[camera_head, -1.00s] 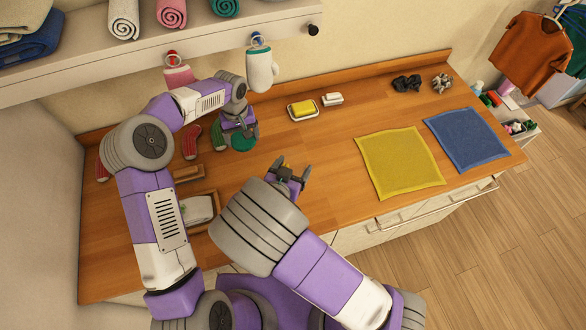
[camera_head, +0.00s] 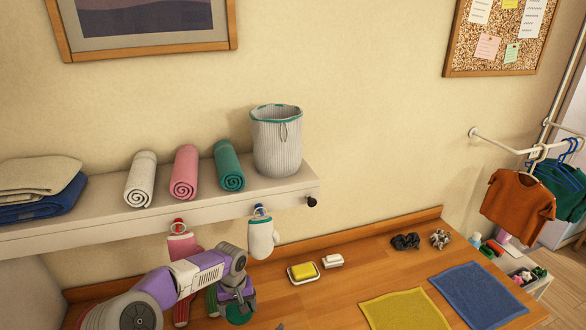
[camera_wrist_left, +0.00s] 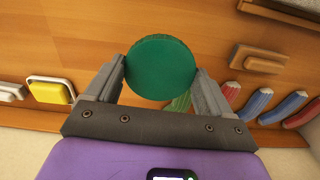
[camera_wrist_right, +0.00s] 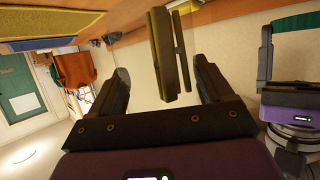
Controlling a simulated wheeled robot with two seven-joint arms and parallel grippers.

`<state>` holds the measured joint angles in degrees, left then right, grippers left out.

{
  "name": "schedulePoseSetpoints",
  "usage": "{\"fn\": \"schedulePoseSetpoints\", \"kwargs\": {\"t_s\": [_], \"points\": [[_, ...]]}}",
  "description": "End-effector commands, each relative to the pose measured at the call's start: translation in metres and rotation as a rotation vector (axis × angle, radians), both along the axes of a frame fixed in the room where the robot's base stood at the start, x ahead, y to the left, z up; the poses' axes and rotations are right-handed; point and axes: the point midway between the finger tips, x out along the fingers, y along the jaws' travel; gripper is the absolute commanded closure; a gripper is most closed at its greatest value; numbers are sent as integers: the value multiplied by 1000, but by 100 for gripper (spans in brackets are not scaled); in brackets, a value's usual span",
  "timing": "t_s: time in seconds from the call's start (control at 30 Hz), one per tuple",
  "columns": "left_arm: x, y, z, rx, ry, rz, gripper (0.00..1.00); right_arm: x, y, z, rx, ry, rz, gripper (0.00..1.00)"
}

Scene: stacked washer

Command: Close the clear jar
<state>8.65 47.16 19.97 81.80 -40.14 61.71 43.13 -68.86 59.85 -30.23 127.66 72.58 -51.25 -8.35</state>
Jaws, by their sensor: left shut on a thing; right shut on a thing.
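A round green disc, seemingly a lid (camera_wrist_left: 160,66), sits between the fingertips of my left gripper (camera_wrist_left: 162,76), which is shut on it. In the head view my left gripper (camera_head: 238,292) holds the green disc (camera_head: 239,314) above the counter. My right gripper (camera_wrist_right: 163,82) is shut with its fingers well apart. A dark olive-brown upright piece (camera_wrist_right: 163,55) shows between them; I cannot tell whether it is held or behind. The left gripper, with a green edge, shows at the right of the right wrist view.
A shelf (camera_head: 280,190) with rolled towels and a basket (camera_head: 277,142) overhangs the back. Socks (camera_wrist_left: 260,103) line the counter.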

Motion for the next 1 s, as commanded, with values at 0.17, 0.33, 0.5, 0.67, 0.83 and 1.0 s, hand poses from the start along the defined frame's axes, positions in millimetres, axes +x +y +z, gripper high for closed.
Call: {"fn": "schedulePoseSetpoints", "kwargs": {"t_s": [0.17, 0.33, 0.5, 0.67, 0.83, 1.0], "points": [[-26, 6, -27, 8, -4, -57, 45, 36, -21, 4, 7, -2, 78, 75], [-60, 10, -52, 10, -6, -125, 45, 68, -58, 14, 8, -4, 170, 75], [-95, 13, -76, 9, -5, -188, 45, 86, -104, 23, 8, -4, 249, 75], [-122, 15, -92, 5, -1, -232, 45, 91, -142, 27, 5, -3, 302, 75], [-139, 16, -101, 1, 0, -259, 45, 90, -166, 29, 2, -2, 332, 75], [-144, 16, -102, -1, 1, -267, 45, 90, -172, 30, 0, 0, 344, 75]]}}
